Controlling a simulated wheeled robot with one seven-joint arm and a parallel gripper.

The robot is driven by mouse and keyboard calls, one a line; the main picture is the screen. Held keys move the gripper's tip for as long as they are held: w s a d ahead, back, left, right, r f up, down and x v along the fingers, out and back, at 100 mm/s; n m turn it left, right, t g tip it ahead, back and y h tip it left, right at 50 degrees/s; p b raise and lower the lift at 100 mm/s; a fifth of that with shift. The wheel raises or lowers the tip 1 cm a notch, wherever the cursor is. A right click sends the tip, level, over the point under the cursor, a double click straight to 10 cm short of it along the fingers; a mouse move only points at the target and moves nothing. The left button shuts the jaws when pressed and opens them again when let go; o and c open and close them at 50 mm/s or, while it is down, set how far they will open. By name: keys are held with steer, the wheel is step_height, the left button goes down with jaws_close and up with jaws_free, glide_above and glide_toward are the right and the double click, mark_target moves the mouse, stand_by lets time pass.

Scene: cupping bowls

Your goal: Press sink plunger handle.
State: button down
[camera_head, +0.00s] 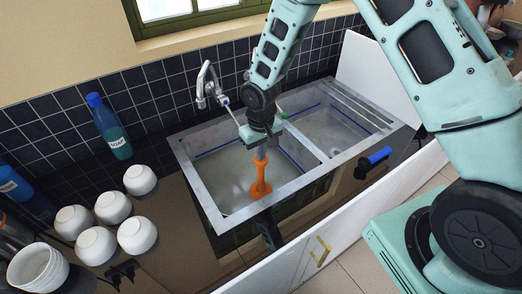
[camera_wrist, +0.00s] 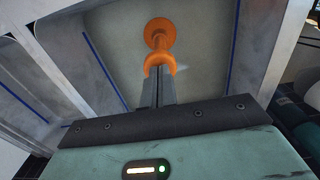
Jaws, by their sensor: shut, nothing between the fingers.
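An orange sink plunger (camera_head: 259,186) stands upright in the left basin of the metal double sink (camera_head: 213,208). My gripper (camera_head: 261,153) is shut with nothing between its fingers and points down, right above the top of the plunger handle. In the wrist view the plunger (camera_wrist: 160,36) shows beyond my fingertips (camera_wrist: 158,74), which overlap the near orange end of the handle. They look to be at or very close to the handle's top; I cannot tell whether they touch it.
A faucet (camera_head: 209,85) stands behind the left basin. A blue-green soap bottle (camera_head: 110,128) and several white bowls (camera_head: 137,235) are on the counter at the left. A blue-handled item (camera_head: 374,161) lies right of the sink's front. The right basin (camera_head: 330,125) looks empty.

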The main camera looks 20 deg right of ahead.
steer(key=shift+f, duration=0.35)
steer(key=shift+r, duration=0.15)
steer(key=shift+r, duration=0.1)
steer(key=shift+r+p, duration=2.4)
steer(key=shift+r, duration=1)
